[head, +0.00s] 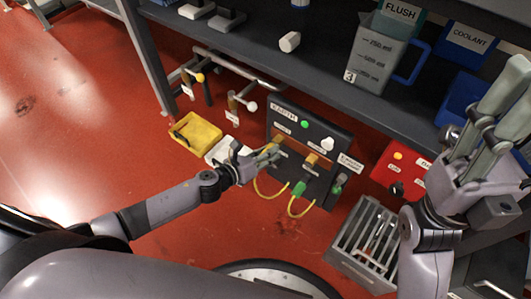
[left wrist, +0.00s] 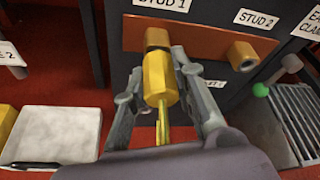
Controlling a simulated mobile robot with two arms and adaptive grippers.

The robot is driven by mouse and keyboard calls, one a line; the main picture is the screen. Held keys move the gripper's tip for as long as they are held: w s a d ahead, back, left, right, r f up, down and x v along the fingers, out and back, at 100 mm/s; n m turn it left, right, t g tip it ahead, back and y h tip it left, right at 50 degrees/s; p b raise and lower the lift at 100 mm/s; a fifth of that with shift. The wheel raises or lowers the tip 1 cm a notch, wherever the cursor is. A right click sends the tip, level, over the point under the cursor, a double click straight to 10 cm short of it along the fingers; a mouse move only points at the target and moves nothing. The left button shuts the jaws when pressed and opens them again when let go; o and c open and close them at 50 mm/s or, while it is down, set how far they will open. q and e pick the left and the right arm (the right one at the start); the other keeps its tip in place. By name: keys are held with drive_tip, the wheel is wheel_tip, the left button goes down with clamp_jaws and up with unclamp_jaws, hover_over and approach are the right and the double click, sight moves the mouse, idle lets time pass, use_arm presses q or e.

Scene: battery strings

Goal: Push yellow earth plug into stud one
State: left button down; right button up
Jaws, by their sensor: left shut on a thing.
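The yellow earth plug (left wrist: 158,80) is held between the fingers of my left gripper (left wrist: 163,100), with its yellow cable trailing back toward the camera. Its far end meets a dark ring in front of the copper bar (left wrist: 205,42), under the STUD 1 label (left wrist: 165,4). I cannot tell how deep it sits; the plug hides the stud. In the head view my left gripper (head: 268,157) is at the dark earth panel (head: 318,135). My right gripper (head: 500,115) is raised at the right, apart from the panel; its finger gap is unclear.
The bare brass stud two (left wrist: 241,55) stands to the right. A yellow tray (head: 195,131) lies left, a grey slatted crate (head: 345,262) right. A dark shelf (head: 330,92) runs above.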

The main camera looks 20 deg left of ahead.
use_arm(q)
drive_tip(key=shift+w+d, duration=0.1)
drive_tip(key=shift+w, duration=0.25)
drive_tip(key=c, duration=1.2)
unclamp_jaws()
drive_tip(key=shift+c, duration=0.2)
drive_tip(key=v, duration=1.2)
drive_tip(key=shift+r, duration=0.1)
